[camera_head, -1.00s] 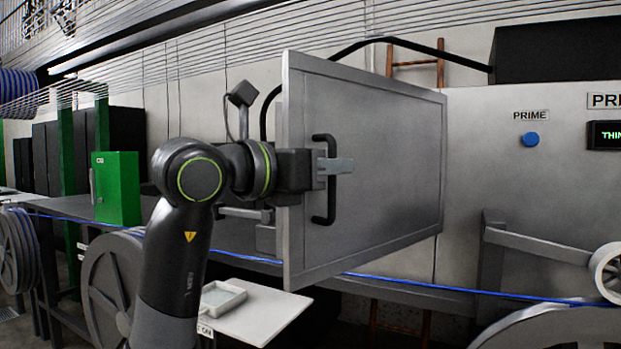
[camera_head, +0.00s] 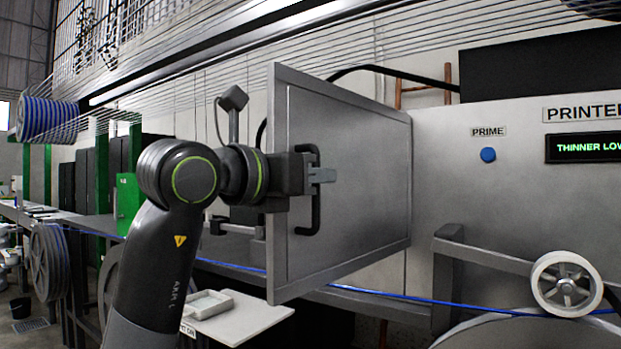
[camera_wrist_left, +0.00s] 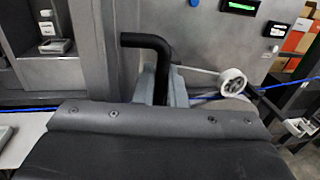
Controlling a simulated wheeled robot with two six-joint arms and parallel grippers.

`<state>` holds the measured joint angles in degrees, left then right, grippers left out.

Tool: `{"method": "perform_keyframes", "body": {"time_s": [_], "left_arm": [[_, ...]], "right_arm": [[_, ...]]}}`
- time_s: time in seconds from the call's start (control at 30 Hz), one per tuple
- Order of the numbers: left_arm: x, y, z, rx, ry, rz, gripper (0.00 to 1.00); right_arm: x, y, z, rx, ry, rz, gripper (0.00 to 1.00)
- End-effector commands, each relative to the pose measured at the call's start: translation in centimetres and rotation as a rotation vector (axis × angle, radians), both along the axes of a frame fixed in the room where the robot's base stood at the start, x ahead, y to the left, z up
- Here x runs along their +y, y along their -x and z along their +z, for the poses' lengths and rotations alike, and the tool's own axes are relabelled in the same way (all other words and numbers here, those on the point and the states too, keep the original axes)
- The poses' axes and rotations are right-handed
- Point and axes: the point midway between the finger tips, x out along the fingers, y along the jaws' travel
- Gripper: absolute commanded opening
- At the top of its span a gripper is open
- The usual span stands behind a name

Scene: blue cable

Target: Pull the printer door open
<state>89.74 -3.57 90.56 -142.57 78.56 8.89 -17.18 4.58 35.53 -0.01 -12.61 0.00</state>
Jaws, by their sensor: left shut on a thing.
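The grey printer door (camera_head: 360,190) stands swung out from the printer front, its hinge side at the right against the printer. A black bar handle (camera_head: 314,215) is on the door's face near its free edge. My left gripper (camera_head: 322,175) is shut on the handle, with its grey fingertip showing across the bar. In the left wrist view the black handle (camera_wrist_left: 150,42) rises from between the grey fingers (camera_wrist_left: 165,90), and the door (camera_wrist_left: 95,45) is seen close and edge-on. My right gripper is in neither view.
The printer front carries a blue PRIME button (camera_head: 488,155) and a display (camera_head: 585,148) reading THINNER LOW. A white pulley (camera_head: 566,284) on an arm is at the lower right. A blue cable (camera_head: 400,297) runs below the door. A white tray (camera_head: 208,304) sits at the lower left.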

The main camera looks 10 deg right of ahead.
Motion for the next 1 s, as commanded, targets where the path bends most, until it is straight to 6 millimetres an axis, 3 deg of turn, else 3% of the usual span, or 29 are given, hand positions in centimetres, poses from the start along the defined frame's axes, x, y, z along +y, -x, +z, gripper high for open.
{"method": "perform_keyframes", "body": {"time_s": [0.3,0.33,0.43,0.77,1.0], "left_arm": [[0.0,0.1,0.4,-0.008,0.007,0.0,0.0],[0.0,0.1,0.4,-0.008,0.007,0.001,0.12],[0.0,0.1,0.3,-0.007,0.005,0.0,0.24],[0.2,0.2,0.1,-0.004,0.003,0.001,0.24],[3.3,2.2,-0.1,-0.01,0.003,0.004,0.24]], "right_arm": [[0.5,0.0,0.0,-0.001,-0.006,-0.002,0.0],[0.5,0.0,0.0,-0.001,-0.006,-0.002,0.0],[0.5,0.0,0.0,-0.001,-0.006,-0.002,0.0],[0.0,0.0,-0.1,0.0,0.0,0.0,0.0],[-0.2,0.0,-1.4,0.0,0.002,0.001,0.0]]}}
